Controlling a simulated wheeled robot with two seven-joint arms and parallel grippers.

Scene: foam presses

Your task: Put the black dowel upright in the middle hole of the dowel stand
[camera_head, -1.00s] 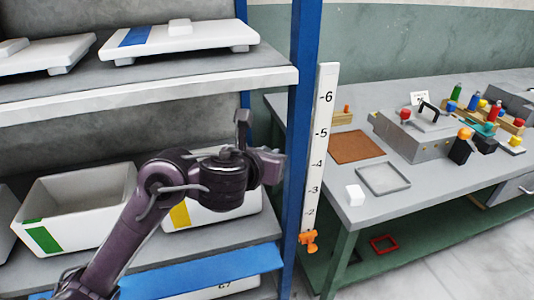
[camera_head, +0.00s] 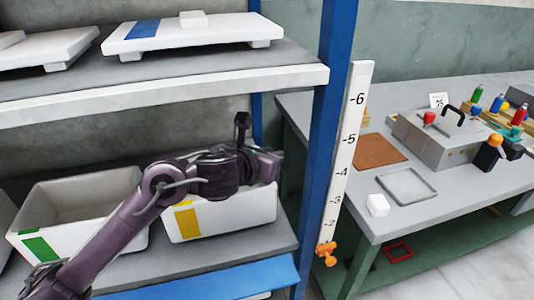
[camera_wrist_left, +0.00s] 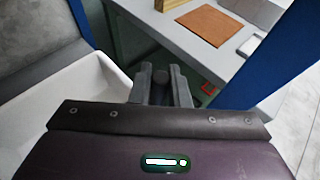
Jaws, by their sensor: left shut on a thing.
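My left gripper (camera_head: 268,165) is over the white bin with the yellow label (camera_head: 225,215) on the middle shelf. In the left wrist view its fingers (camera_wrist_left: 161,88) are shut on a dark round-ended piece, the black dowel (camera_wrist_left: 161,76). Only the dowel's end shows between the fingers; its tilt and length cannot be told. I cannot clearly identify the dowel stand. A small wooden block (camera_head: 365,118) on the workbench is mostly hidden behind the blue shelf post and the number scale; its holes cannot be seen. My right gripper is not in view.
The blue shelf post (camera_head: 335,110) and white number scale (camera_head: 347,150) stand between my left gripper and the workbench. A green-label bin (camera_head: 75,215) is at left.

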